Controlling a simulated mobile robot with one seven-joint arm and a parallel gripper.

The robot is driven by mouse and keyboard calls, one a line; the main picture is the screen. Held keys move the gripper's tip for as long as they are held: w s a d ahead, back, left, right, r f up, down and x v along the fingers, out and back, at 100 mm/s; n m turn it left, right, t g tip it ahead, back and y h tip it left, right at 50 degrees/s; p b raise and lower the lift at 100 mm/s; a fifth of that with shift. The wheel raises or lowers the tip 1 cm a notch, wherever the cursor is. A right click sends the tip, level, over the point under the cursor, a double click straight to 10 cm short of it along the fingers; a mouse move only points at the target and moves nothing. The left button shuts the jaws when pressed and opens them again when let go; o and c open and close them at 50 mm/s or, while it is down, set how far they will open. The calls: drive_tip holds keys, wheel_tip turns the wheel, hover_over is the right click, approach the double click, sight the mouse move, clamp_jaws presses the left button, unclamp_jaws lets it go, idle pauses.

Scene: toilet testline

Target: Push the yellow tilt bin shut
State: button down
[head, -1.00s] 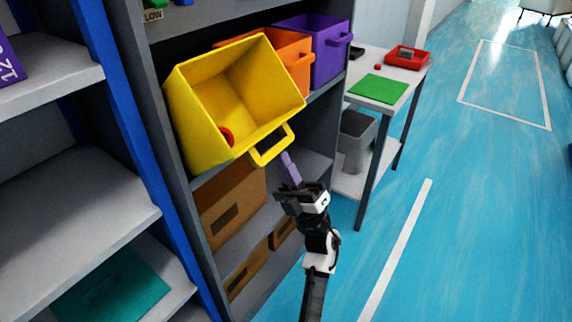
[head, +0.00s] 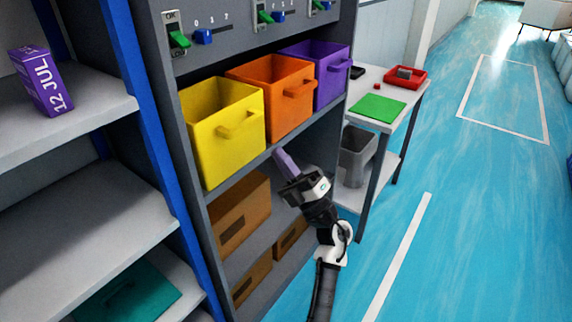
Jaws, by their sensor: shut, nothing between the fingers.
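The yellow tilt bin (head: 227,144) stands upright in the grey rack, at the left end of the bin row and level with its neighbours. Its handle (head: 238,126) is on the front face. Its inside is only partly visible. My gripper (head: 287,164) is shut and empty, with its purple fingers pointing up and left. It is in front of the rack, to the right of and below the yellow bin, and appears apart from it.
An orange bin (head: 273,100) and a purple bin (head: 319,74) stand to the right of the yellow one. Brown boxes (head: 239,216) lie on the shelf below. A table with a green mat (head: 377,108) stands to the right.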

drive_tip(key=p+x, duration=0.1)
drive_tip(key=x, duration=0.6)
drive_tip(key=shift+w+a, duration=0.35)
drive_tip(key=shift+r, duration=0.15)
idle(0.4)
idle(0.5)
